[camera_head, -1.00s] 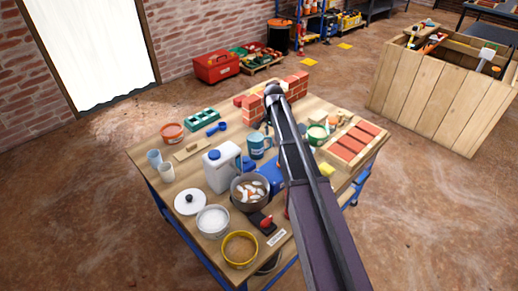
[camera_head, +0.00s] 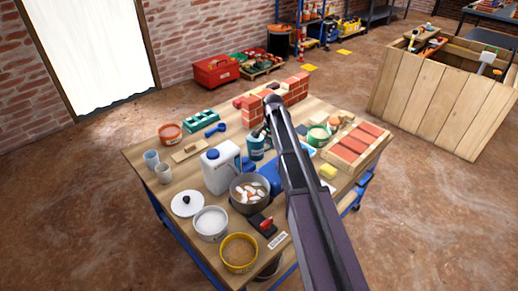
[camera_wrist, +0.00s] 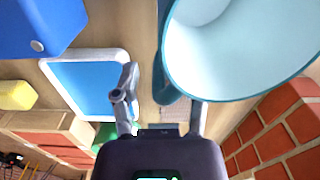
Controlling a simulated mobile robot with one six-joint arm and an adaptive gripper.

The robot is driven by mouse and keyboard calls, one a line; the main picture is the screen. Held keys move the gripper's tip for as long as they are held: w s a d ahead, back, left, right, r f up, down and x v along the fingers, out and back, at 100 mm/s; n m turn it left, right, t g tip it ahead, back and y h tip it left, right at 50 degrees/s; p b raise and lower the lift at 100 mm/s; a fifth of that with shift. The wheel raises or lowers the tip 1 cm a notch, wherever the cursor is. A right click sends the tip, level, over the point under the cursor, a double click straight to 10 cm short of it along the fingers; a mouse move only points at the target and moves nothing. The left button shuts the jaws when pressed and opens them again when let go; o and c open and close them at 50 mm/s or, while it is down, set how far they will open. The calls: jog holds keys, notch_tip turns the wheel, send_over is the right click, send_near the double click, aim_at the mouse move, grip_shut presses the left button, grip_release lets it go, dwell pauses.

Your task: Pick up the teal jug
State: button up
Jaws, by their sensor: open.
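The teal jug (camera_head: 256,153) stands upright on the wooden table, partly behind my arm in the head view. In the wrist view the jug (camera_wrist: 240,60) fills the top right, with its pale, empty inside and teal rim showing. Its handle (camera_wrist: 165,85) points toward the gap between my fingers. My gripper (camera_wrist: 162,88) is open. One finger is left of the handle; the tip of the other is hidden behind the jug's rim. I cannot tell whether either finger touches the jug. In the head view my gripper (camera_head: 264,131) is right beside the jug.
A small brick wall (camera_head: 262,110) stands behind the jug. A white canister (camera_head: 217,175) and a pot (camera_head: 249,205) stand in front of it. A blue container (camera_wrist: 35,25) and a blue-and-white tray (camera_wrist: 85,85) lie left in the wrist view. A brick-filled tray (camera_head: 330,161) is at the right.

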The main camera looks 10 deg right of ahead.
grip_shut()
jog(key=shift+r+p, duration=0.35)
jog(key=shift+p, duration=0.05)
dwell(0.6)
jog(key=shift+r+p, duration=4.35)
jog(key=shift+r, duration=0.05)
jog(key=shift+r, duration=0.25)
